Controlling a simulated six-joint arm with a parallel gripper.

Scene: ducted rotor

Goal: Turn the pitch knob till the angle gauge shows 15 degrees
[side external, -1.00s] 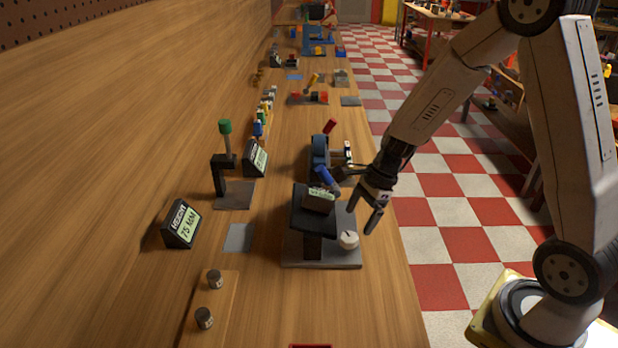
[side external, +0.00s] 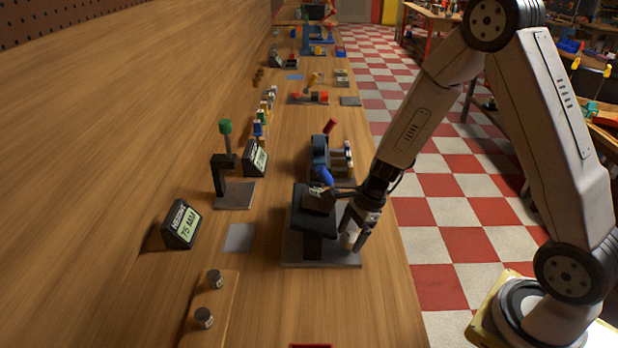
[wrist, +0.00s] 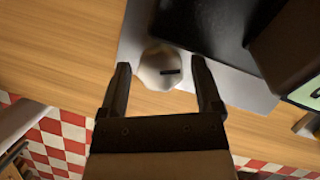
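The white pitch knob (wrist: 157,70) with a dark index mark sits on the grey base plate (side external: 322,262). My gripper (side external: 352,240) is low over it, and in the wrist view its two fingers (wrist: 162,85) stand open on either side of the knob. A gap shows at the left finger; I cannot tell whether the right one touches. The black tilting block (side external: 312,213) stands on the base left of the knob. The angle gauge (side external: 318,200) on top of it is partly hidden by my wrist, and its reading cannot be made out. A greenish display edge (wrist: 308,92) shows in the wrist view.
A height display (side external: 182,224) reading 75 MM and a post with a green top (side external: 226,145) stand to the left. A blue-handled device (side external: 322,160) stands close behind the block. Two small metal weights (side external: 204,317) lie at the front left.

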